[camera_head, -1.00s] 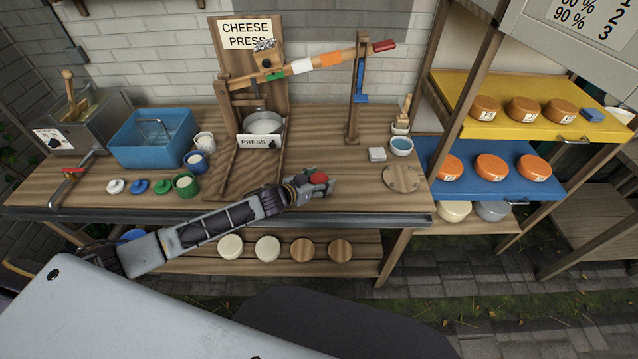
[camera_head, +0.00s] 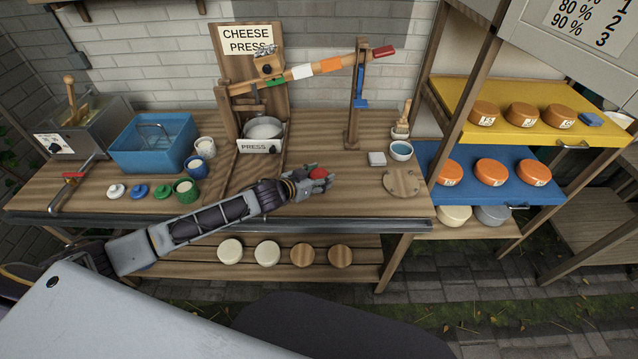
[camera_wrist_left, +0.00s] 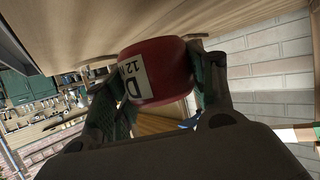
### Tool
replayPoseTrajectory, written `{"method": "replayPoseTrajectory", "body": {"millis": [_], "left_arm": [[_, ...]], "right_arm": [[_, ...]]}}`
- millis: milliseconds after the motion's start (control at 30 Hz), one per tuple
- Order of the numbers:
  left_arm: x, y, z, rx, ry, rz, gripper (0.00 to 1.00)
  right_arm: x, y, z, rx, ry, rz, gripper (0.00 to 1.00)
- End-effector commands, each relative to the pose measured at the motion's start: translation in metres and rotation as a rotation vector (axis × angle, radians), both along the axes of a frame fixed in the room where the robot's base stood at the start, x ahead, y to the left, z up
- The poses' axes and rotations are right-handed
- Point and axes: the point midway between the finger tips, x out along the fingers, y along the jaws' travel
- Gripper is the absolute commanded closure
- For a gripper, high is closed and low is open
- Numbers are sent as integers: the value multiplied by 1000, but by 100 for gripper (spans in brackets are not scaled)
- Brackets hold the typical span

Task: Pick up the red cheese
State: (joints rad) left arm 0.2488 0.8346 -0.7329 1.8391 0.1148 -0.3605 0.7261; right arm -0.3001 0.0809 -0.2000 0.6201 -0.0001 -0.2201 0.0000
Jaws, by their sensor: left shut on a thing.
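The red cheese (camera_head: 318,173) is at the tip of my left gripper (camera_head: 316,180), over the front part of the workbench. In the left wrist view the red cheese (camera_wrist_left: 158,70) is a round red block with a white label reading "D 12". It sits between the two fingers of my left gripper (camera_wrist_left: 160,88), which are shut on its sides. I cannot tell from these views how far it is above the bench top. My right gripper is not in view.
The cheese press (camera_head: 263,128) stands behind the left gripper. Small pots and lids (camera_head: 139,191) are to the left. Shelves of cheeses (camera_head: 432,158) stand further right.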

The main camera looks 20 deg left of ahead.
Motion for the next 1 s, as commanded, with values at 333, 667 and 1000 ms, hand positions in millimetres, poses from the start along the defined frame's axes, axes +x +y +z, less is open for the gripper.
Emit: {"method": "replayPoseTrajectory", "body": {"millis": [333, 667, 1000], "left_arm": [[1, 0, 47, 0, -2, 0, 73], [0, 0, 56, 0, -1, -1, 73], [0, 0, 56, 0, -1, -1, 73]], "right_arm": [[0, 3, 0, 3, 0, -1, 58], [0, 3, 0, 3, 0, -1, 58], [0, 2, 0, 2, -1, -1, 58]]}}
